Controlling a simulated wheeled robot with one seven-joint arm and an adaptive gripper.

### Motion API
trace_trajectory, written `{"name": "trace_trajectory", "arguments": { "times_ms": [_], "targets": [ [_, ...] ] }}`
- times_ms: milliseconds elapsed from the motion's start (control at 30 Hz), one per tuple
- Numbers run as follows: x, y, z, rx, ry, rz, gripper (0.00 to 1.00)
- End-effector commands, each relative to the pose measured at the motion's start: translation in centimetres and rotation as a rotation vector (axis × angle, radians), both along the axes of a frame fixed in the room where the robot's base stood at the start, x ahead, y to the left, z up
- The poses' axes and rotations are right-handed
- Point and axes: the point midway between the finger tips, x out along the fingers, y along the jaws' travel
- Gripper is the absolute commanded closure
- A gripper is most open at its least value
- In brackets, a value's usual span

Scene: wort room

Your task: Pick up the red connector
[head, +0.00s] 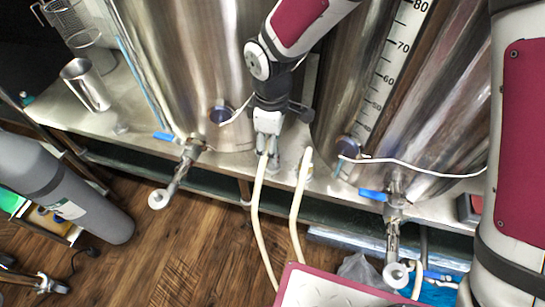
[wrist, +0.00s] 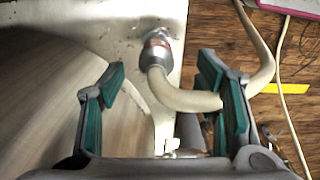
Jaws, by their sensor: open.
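My gripper (wrist: 162,85) is open and empty, with green pads on either side of the view. The connector appears between the fingers' lines, beyond their tips and apart from them. In the head view my gripper (head: 268,140) points down in front of the tanks, near the shelf edge. I cannot clearly make out the red ring there, as the gripper hides part of that area.
Valves with blue handles (head: 180,150) (head: 392,205) jut out either side. A second cream hose (head: 297,215) hangs near my gripper. The wooden floor (head: 190,250) is partly free.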

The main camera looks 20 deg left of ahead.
Motion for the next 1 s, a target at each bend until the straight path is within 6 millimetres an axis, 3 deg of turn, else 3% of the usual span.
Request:
{"name": "trace_trajectory", "arguments": {
  "times_ms": [333, 600, 867, 900, 1000],
  "targets": [
    [0.1, 0.1, -2.4, 0.000, 0.000, 0.001, 0.42],
    [0.5, 0.2, -6.2, -0.001, 0.001, 0.001, 0.42],
    [0.5, 0.2, -6.6, 0.000, 0.000, 0.000, 0.42],
    [0.5, 0.2, -6.6, 0.000, 0.000, 0.000, 0.45],
    [0.5, 0.2, -6.6, 0.000, 0.000, 0.000, 0.67]
  ]
}}
